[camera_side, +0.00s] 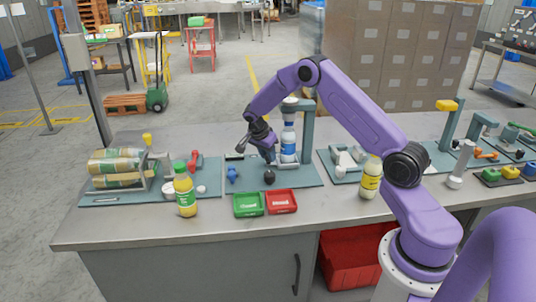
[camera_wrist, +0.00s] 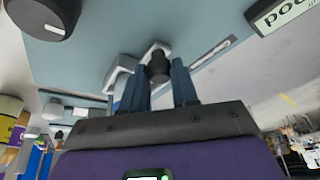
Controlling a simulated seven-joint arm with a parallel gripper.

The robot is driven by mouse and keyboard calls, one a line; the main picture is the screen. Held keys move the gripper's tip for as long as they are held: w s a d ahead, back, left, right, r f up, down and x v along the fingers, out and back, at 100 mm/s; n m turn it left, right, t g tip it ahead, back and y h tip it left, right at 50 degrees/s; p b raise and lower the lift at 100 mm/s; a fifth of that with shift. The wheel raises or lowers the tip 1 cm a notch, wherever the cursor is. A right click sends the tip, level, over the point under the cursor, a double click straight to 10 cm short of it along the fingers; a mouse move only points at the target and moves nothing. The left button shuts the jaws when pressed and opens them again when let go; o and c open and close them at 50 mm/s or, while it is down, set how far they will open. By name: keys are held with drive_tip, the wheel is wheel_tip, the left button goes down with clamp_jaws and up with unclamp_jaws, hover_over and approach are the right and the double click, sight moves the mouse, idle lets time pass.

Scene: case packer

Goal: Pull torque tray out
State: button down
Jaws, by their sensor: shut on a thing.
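The torque station (camera_side: 308,128) is a grey-teal upright on a teal mat, with a blue-labelled white bottle (camera_side: 289,140) standing upright at it. My gripper (camera_side: 270,158) points down just left of the bottle's base. In the wrist view, its two blue fingers (camera_wrist: 160,88) are closed around a dark round knob (camera_wrist: 157,66). The knob is in front of a pale grey bracket-like part (camera_wrist: 122,80), which seems to belong to the tray. The tray's full outline is hidden by my gripper and the bottle, so I cannot tell how far out it is.
A black round object (camera_side: 270,177) and a blue part (camera_side: 232,174) are on the mat (camera_side: 300,180). Green (camera_side: 248,204) and red (camera_side: 281,201) bins stand in front. A yellow bottle (camera_side: 185,195) is left and another (camera_side: 371,180) right.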

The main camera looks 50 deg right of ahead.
drive_tip(key=shift+w+a, duration=3.6)
drive_tip(key=shift+w, duration=0.15)
drive_tip(key=c, duration=0.9)
unclamp_jaws()
drive_tip(key=shift+a, duration=0.1)
drive_tip(key=shift+o, duration=0.2)
drive_tip(key=shift+r, duration=0.1)
drive_tip(key=v, duration=1.7)
drive_tip(key=shift+r, duration=0.15)
